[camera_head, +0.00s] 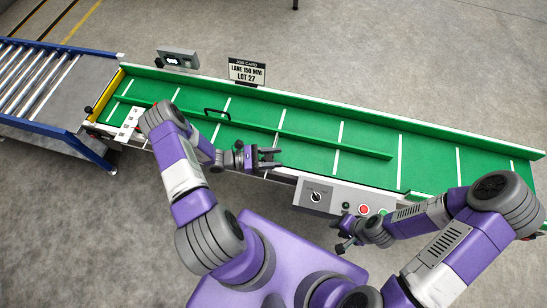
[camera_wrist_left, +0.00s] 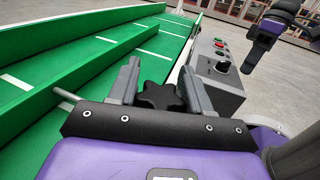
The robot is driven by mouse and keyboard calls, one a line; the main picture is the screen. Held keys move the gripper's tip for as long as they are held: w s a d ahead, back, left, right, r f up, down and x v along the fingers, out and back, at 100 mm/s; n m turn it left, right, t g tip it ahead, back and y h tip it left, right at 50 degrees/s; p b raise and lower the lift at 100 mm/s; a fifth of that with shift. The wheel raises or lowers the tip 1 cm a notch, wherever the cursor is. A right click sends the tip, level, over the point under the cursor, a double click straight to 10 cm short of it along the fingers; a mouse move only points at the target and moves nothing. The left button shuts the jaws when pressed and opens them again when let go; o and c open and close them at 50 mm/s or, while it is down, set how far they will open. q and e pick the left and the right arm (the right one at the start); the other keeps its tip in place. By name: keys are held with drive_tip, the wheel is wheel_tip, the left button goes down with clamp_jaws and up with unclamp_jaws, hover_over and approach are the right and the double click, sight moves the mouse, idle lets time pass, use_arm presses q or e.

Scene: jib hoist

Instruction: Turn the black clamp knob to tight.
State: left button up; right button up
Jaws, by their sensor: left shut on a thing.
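My left gripper (camera_head: 268,157) is at the near edge of the green conveyor, left of the control box. In the left wrist view, a black star-shaped clamp knob (camera_wrist_left: 161,97) sits between the two grey fingers of this gripper (camera_wrist_left: 161,90), which are shut on it. The knob's lower part is hidden by the gripper body, and I cannot tell how tight it is. In the head view the knob is hidden by the gripper. My right gripper (camera_head: 341,234) is in front of the control box, with its fingers apart and nothing seen between them.
A grey control box (camera_head: 340,197) with a dial and coloured buttons is close to the right gripper. A green guide rail (camera_head: 300,137) with a black handle (camera_head: 217,113) runs along the belt (camera_head: 370,170). A job card (camera_head: 247,71) reads LANE 150 MM. A roller conveyor (camera_head: 32,80) stands left.

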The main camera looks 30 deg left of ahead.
use_arm(q)
drive_tip(key=shift+s+m+g+h, duration=0.1)
drive_tip(key=shift+m+g+h, duration=0.2)
drive_tip(key=shift+g, duration=0.1)
drive_tip(key=o, duration=1)
drive_tip(key=shift+c, duration=0.2)
drive_tip(key=v, duration=0.7)
drive_tip(key=shift+a+p, duration=0.25)
drive_tip(key=shift+p, duration=0.2)
drive_tip(key=shift+s, duration=0.15)
